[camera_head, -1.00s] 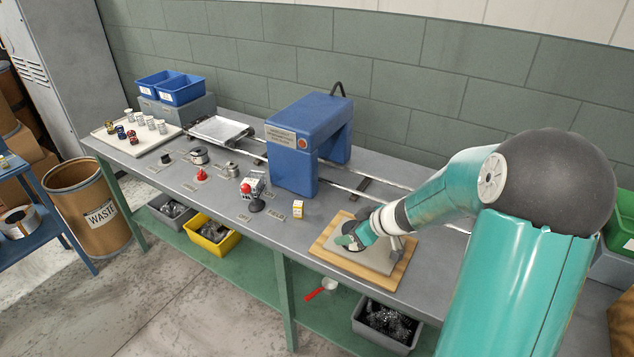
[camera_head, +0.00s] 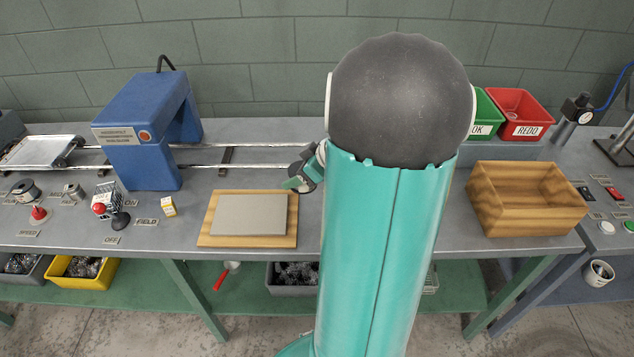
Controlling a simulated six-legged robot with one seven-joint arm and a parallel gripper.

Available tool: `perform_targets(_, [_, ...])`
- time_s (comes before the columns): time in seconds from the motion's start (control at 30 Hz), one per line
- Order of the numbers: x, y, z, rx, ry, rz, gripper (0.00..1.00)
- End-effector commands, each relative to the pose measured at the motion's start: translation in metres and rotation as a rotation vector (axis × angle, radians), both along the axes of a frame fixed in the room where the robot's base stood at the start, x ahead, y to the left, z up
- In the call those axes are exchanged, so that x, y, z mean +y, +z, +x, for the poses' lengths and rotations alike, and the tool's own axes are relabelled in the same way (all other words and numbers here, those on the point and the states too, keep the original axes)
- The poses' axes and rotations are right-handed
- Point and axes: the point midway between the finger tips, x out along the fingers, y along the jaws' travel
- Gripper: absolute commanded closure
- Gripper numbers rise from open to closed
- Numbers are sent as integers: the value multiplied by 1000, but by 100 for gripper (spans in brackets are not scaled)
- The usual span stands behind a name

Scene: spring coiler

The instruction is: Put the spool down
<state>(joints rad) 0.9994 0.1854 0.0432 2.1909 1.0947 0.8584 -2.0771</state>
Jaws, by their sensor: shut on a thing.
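My gripper (camera_head: 294,182) is just left of my teal arm, over the bench and right of a wooden board (camera_head: 290,235) with a grey pad (camera_head: 250,215) on it. It is shut on the spool, which is mostly hidden by the gripper and arm; only small dark parts show there. The grey pad is bare.
A blue coiler arch (camera_head: 137,165) stands over rails (camera_head: 250,166) behind the board. An open wooden box (camera_head: 530,225) sits right of my arm, with green (camera_head: 485,125) and red (camera_head: 520,105) bins behind.

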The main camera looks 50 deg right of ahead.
Motion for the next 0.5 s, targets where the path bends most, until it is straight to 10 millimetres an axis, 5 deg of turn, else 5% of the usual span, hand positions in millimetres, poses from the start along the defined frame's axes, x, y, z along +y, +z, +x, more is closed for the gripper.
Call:
perform_targets(0.3, [-67,-33,-16,1,1,2,74])
perform_targets(0.5, [-95,-69,-23,1,1,4,74])
